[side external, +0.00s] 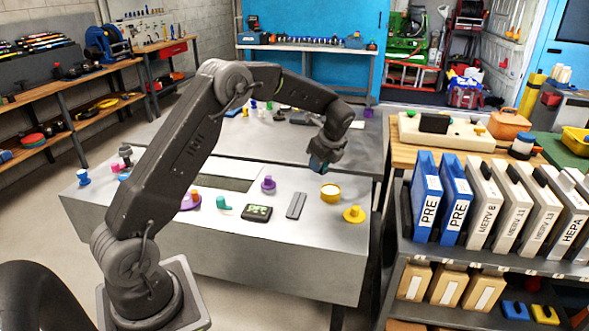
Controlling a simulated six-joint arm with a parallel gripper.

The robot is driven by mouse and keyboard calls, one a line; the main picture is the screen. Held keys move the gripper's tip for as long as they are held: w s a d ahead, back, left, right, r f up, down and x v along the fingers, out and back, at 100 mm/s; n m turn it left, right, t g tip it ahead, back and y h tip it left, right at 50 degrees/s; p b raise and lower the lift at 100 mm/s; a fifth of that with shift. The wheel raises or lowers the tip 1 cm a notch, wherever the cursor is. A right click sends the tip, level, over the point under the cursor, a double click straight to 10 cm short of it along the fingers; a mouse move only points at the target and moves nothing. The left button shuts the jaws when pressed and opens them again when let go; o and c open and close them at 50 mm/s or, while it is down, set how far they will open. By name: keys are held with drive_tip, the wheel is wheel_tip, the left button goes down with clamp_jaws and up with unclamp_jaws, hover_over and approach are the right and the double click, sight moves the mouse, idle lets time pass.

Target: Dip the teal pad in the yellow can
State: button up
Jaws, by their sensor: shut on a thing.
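My gripper (319,166) hangs above the table's right part, up and slightly left of the yellow can. It is shut on a small dark blue thing (317,163), mostly hidden by the fingers; I cannot tell whether it is a pad. The yellow can (330,194) stands upright on the grey table, with a pale top, clear below the gripper in the picture. A small teal piece (223,203) lies on the table at the left of a dark box with a green display. I cannot make out its exact shape.
The grey table (270,240) also holds a purple knobbed piece (268,184), the dark box (257,212), a flat grey bar (296,205) and a yellow knobbed piece (354,214). A shelf with upright filters (480,205) stands close at the right. The table's front is bare.

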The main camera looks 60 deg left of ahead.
sight(327, 188)
drive_tip(key=w, duration=0.1)
drive_tip(key=w+m, duration=0.2)
drive_tip(key=shift+w+d+f+t, duration=0.15)
drive_tip(key=shift+w+f+t, duration=0.2)
drive_tip(key=shift+w+t, duration=0.05)
drive_tip(key=shift+f, duration=2.9)
drive_tip(key=shift+f, duration=0.65)
drive_tip(key=shift+r, duration=0.1)
drive_tip(key=shift+r, duration=3.5)
